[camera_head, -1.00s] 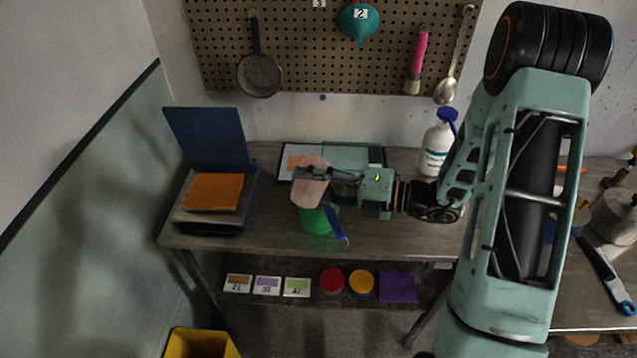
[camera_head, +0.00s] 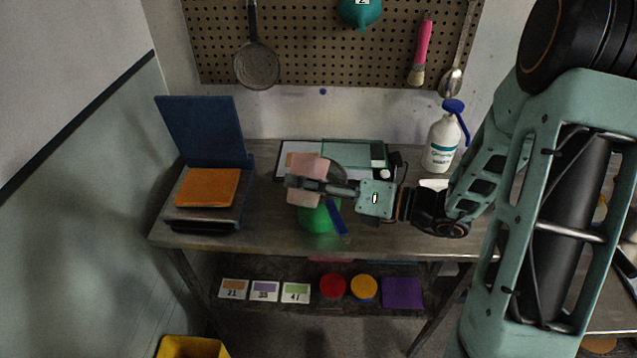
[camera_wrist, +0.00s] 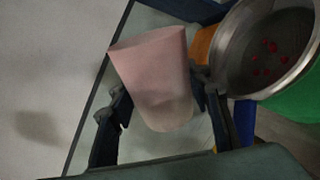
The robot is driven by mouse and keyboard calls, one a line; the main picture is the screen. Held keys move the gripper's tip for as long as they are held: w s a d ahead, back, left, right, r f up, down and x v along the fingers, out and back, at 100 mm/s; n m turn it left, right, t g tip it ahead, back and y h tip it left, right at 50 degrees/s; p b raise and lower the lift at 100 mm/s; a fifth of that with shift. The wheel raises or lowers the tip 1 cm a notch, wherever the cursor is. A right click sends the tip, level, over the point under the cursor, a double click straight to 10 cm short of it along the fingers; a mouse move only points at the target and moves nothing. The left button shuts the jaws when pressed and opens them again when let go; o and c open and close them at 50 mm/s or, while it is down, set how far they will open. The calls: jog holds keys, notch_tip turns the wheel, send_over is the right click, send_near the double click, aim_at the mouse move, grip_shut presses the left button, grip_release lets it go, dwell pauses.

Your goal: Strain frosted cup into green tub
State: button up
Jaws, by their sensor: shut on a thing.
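The frosted cup (camera_wrist: 155,80) is pinkish and translucent, and my gripper (camera_head: 318,187) is shut on it, with a finger on either side in the wrist view. In the head view the cup (camera_head: 304,172) is tilted above the green tub (camera_head: 312,218). A metal strainer (camera_wrist: 238,62) with several small red bits in it sits over the tub, beside the cup in the wrist view. A blue handle (camera_head: 338,221) shows in front of the tub. The tub's mouth and the cup's inside are hidden.
A blue-backed stand with an orange pad (camera_head: 209,187) is at the bench's left. A white spray bottle (camera_head: 441,143) stands behind my arm. A pegboard (camera_head: 310,45) with hanging tools is behind. A lower shelf (camera_head: 322,300) holds cards and coloured lids.

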aim_at(299, 201)
jog(key=n+b, duration=0.1)
jog(key=f+n+b, duration=0.1)
jog(key=b, duration=0.1)
jog(key=shift+s+f, duration=0.2)
jog(key=shift+f, duration=0.1)
jog(key=s+n+b, duration=0.1)
jog(key=b, duration=0.1)
jog(key=s+f+n+b, duration=0.1)
jog(key=n+b, duration=0.1)
jog(key=shift+a+f+t, duration=0.25)
jog(key=shift+a+t, duration=0.05)
jog(key=shift+t, duration=0.1)
jog(key=n+b, duration=0.1)
jog(key=s+r+n, duration=0.1)
jog(key=n+b, duration=0.1)
jog(key=shift+s+a+r+n+y+b, duration=0.25)
jog(key=shift+s+r+n+y+b, duration=0.05)
jog(key=shift+s+r+y, duration=0.1)
dwell(1.1)
notch_tip(299, 201, up, 6)
jog(key=p, duration=0.6)
jog(key=shift+r, duration=0.2)
jog(key=shift+f, duration=0.15)
